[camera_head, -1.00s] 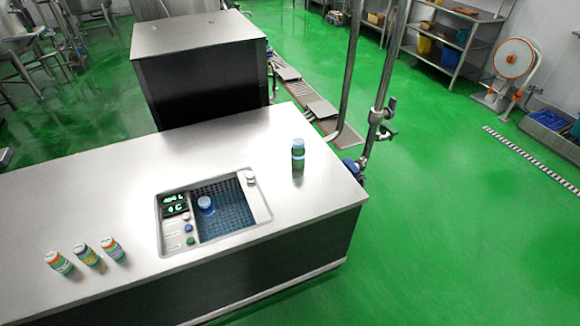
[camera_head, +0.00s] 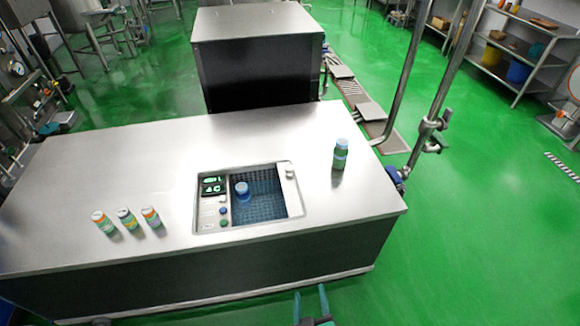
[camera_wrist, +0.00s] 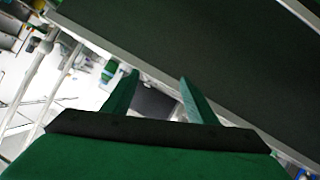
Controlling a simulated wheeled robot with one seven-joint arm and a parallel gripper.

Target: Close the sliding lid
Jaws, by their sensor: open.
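The sunken bath (camera_head: 265,207) in the steel counter is uncovered, with its blue basket floor in view. A blue-capped bottle (camera_head: 243,193) stands inside it. A pale strip with a round knob (camera_head: 291,178) lies along the bath's right edge; it looks like the sliding lid's handle end, pushed open to the right. My gripper (camera_head: 311,305) is open and empty at the bottom of the head view, in front of the counter and apart from it. In the wrist view its two green fingers (camera_wrist: 158,90) are spread with nothing between them.
A control panel with a lit display (camera_head: 213,186) and buttons sits left of the bath. Several small bottles stand on the counter: a group on the left (camera_head: 126,219) and one green bottle (camera_head: 340,155) at the right. A dark steel box (camera_head: 258,60) stands behind.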

